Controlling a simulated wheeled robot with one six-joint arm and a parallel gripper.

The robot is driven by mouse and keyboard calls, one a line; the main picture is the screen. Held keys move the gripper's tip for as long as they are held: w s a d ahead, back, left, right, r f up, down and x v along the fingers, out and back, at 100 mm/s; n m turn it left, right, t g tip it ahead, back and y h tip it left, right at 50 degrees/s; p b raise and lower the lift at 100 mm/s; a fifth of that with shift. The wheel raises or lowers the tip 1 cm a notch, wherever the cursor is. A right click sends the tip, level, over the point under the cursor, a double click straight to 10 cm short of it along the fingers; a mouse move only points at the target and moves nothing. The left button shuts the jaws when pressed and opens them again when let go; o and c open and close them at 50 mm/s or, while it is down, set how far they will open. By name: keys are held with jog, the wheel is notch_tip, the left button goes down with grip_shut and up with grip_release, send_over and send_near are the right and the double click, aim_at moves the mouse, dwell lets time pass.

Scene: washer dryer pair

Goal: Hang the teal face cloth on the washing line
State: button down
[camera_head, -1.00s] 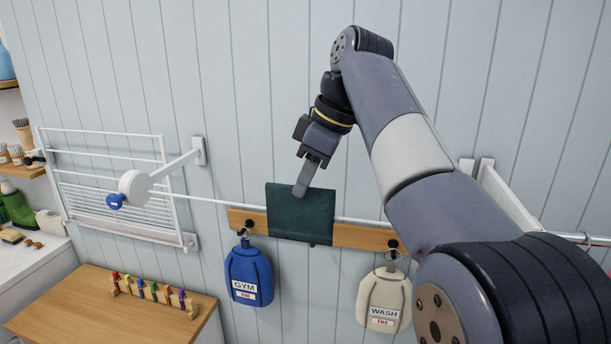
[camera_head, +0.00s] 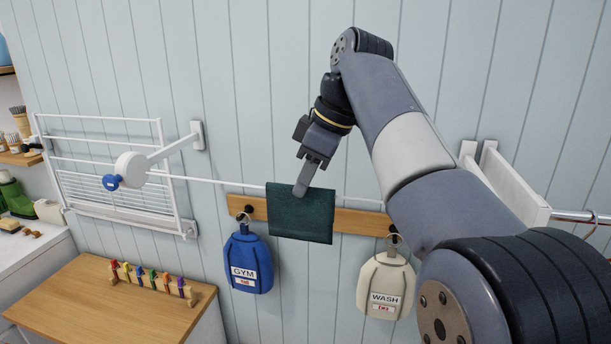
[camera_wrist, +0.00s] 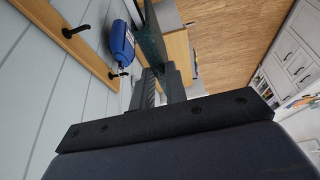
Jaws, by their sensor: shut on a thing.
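The teal face cloth (camera_head: 300,219) hangs as a flat, dark square from my gripper (camera_head: 302,190) in the head view. My gripper is shut on its upper edge. The washing line (camera_head: 225,181) runs from the white reel across the wall and meets the cloth close to its top edge. The cloth hides that stretch of line, so I cannot tell whether it is draped over it or hangs in front. In the wrist view, the cloth (camera_wrist: 152,42) shows as a narrow dark strip beyond my fingers (camera_wrist: 164,84).
A wooden peg rail (camera_head: 362,220) is on the wall behind the cloth. A blue GYM bag (camera_head: 247,259) and a cream WASH bag (camera_head: 385,281) hang from it. Coloured pegs (camera_head: 150,283) stand on a wooden top. A white folding rack (camera_head: 110,185) is at left.

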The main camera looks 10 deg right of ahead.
jog(key=shift+f, duration=0.1)
jog(key=c, duration=1.3)
grip_release()
jog(key=shift+c, duration=0.2)
jog(key=p+v, duration=0.3)
jog(key=v, duration=0.6)
jog(key=shift+p, duration=0.3)
jog(key=shift+p+v, duration=0.75)
jog(key=shift+v, duration=0.15)
jog(key=shift+a, duration=0.1)
jog(key=b+x, duration=0.5)
jog(key=x, duration=0.5)
jog(key=shift+f, duration=0.35)
jog(key=shift+r, duration=0.15)
